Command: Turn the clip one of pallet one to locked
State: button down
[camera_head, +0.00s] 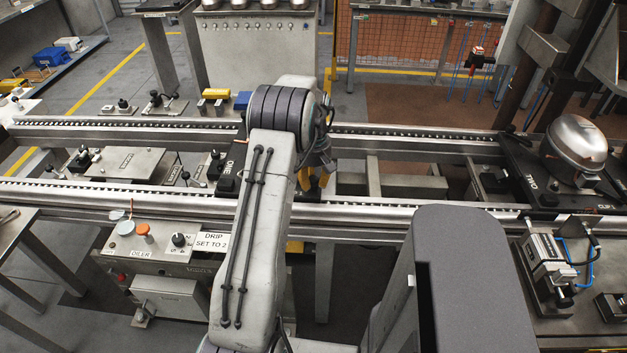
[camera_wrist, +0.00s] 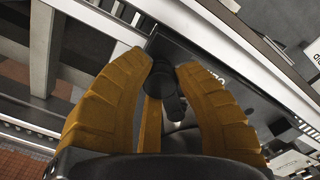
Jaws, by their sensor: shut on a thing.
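Pallet one (camera_head: 228,178) is a dark plate marked ONE on the conveyor rails, partly hidden behind my arm. In the wrist view pallet one (camera_wrist: 210,55) runs diagonally from top centre to right, with part of its lettering showing. Clip one (camera_wrist: 160,82) is a black knob-like piece with a short lever at the plate's near end. My gripper (camera_wrist: 162,72) has its yellow fingers closed around the clip. In the head view my gripper (camera_head: 314,184) is at the right end of pallet one, and the clip is hidden there. I cannot read the clip's lock position.
Pallet two (camera_head: 530,178) carries a silver compressor dome (camera_head: 575,145) at the right. Conveyor rails (camera_head: 420,208) run in front of and behind the pallets. An oiler unit (camera_head: 140,245) with a DRIP SET TO 2 sign (camera_head: 211,241) stands at front left.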

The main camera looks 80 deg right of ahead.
aim_at(313, 178)
jog(key=shift+a+f, duration=0.1)
jog(key=shift+f, duration=0.1)
jog(key=c, duration=0.9)
grip_release()
jog(key=shift+r, duration=0.1)
notch_tip(313, 178, up, 12)
dwell(0.7)
